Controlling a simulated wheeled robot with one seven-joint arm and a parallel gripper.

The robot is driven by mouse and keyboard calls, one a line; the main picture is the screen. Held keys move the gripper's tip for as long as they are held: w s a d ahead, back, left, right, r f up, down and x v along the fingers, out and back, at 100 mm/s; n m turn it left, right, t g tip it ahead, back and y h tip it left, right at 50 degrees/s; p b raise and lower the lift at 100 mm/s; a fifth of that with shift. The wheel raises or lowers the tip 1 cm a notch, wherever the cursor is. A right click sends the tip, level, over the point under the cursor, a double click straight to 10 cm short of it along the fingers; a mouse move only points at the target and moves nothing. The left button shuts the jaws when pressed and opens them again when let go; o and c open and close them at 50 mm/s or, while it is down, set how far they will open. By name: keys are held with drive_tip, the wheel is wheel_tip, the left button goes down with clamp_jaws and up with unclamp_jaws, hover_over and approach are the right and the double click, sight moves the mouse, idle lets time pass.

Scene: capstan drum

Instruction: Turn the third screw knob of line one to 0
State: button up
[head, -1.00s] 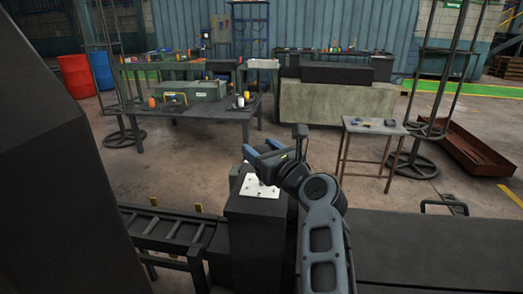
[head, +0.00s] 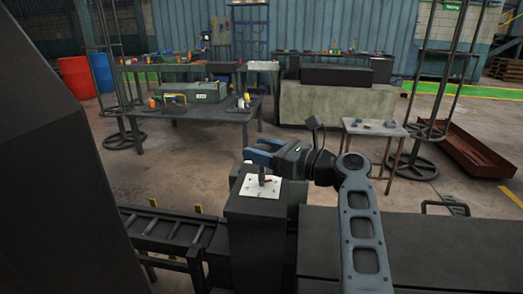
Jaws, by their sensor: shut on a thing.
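A white panel (head: 250,188) lies on top of a black box-shaped pedestal (head: 258,210) in the middle of the head view. A small grey upright screw knob (head: 262,175) stands on the panel, with a small red part beside its foot. My gripper (head: 258,152), with blue fingers, is over the panel and shut on the knob's upper part. The fingers hide the knob's top. The other knobs, the line numbers and any scale are too small or hidden to read, so I cannot tell which knob this is.
A roller conveyor (head: 170,230) runs left of the pedestal, and a dark flat surface (head: 430,240) lies to the right. A small table (head: 375,128) and a dark workbench (head: 200,112) with several items stand behind. Open floor lies between.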

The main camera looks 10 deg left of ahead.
drive_tip(key=shift+r, duration=0.4)
drive_tip(key=o, duration=0.8)
drive_tip(key=shift+o, duration=0.6)
drive_tip(key=shift+f, duration=0.2)
drive_tip(key=shift+v, duration=3.9)
drive_tip(key=shift+r, duration=0.1)
